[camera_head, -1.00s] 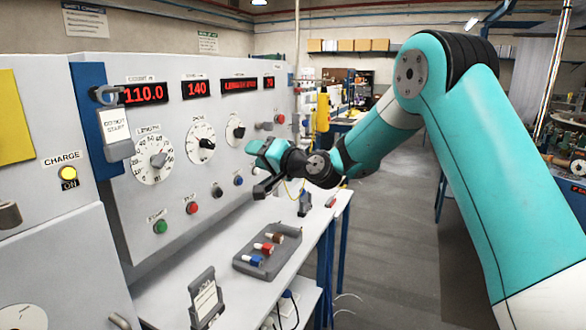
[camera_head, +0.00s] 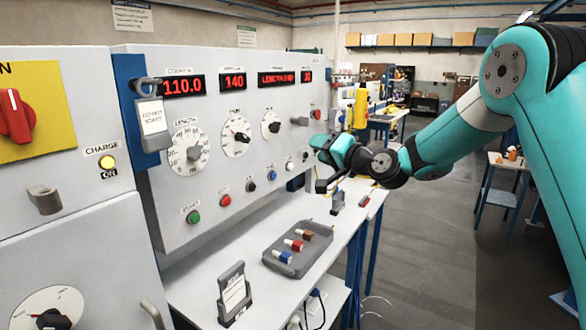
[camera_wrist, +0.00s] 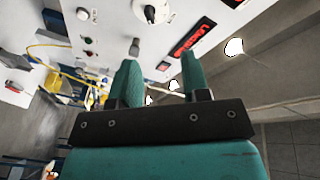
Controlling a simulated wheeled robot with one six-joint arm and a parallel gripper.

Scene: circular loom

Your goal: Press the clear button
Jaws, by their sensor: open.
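The grey control panel (camera_head: 165,95) carries a slanting row of small buttons: green (camera_head: 193,217), red (camera_head: 225,200), black (camera_head: 250,187), blue (camera_head: 271,175) and white (camera_head: 290,166). Their labels are too small to read, so I cannot tell which is the clear button. My gripper (camera_head: 320,166) is in front of the panel's far end, just right of the row, its jaws apart and empty. In the wrist view my gripper (camera_wrist: 160,65) has two parted teal fingers towards the panel. A white button (camera_wrist: 82,13) shows left of them there.
A grey tray (camera_head: 270,262) with several coloured plugs and a card stand (camera_head: 233,297) sit on the bench below. Open floor lies to the right.

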